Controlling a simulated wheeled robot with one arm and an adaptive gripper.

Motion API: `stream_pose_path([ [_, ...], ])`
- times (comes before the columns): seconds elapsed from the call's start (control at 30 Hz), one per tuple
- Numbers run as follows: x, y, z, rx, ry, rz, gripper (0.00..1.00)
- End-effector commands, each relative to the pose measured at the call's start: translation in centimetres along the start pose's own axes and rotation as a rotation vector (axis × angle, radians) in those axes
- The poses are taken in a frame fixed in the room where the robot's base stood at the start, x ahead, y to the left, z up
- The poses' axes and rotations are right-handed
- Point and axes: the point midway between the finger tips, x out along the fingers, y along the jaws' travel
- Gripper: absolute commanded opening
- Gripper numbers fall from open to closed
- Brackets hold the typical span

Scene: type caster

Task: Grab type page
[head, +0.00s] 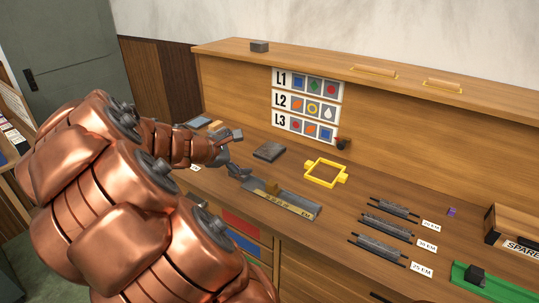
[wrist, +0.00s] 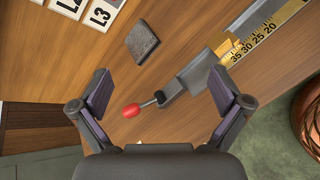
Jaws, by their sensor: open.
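No label marks a type page, and I cannot tell which thing it is. A flat dark grey slab (head: 269,151) lies on the wooden desk; it also shows in the wrist view (wrist: 142,41), beyond my fingertips. A grey metal tray with a yellow ruler edge (head: 287,205) lies in front of it, with a small brown block (head: 272,186) at its back edge. In the wrist view, the tray's end (wrist: 192,74) has a short rod with a red knob (wrist: 131,110), seen between my fingers. My gripper (wrist: 162,97) is open and empty, above the tray's left end.
A yellow frame (head: 326,173) lies right of the slab. Several dark rods (head: 384,225) with EM labels lie further right, near a spare box (head: 513,230) and a green mat (head: 498,285). A picture chart (head: 306,105) stands on the desk's back panel.

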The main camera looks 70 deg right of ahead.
Motion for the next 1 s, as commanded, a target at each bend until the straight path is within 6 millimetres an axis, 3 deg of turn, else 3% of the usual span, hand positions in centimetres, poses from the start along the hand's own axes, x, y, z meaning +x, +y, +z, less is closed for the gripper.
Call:
stream_pose_path([
  [0.03,2.2,0.8,-0.3,-0.074,-0.029,0.020,1.00],
  [0.2,8.3,3.8,-1.9,-0.358,-0.083,0.102,1.00],
  [0.4,14.2,4.5,-4.6,-0.646,-0.093,0.145,1.00],
  [0.6,16.9,4.3,-6.2,-0.784,-0.083,0.161,1.00],
  [1.0,19.7,4.6,-6.3,-0.802,-0.079,0.161,1.00],
])
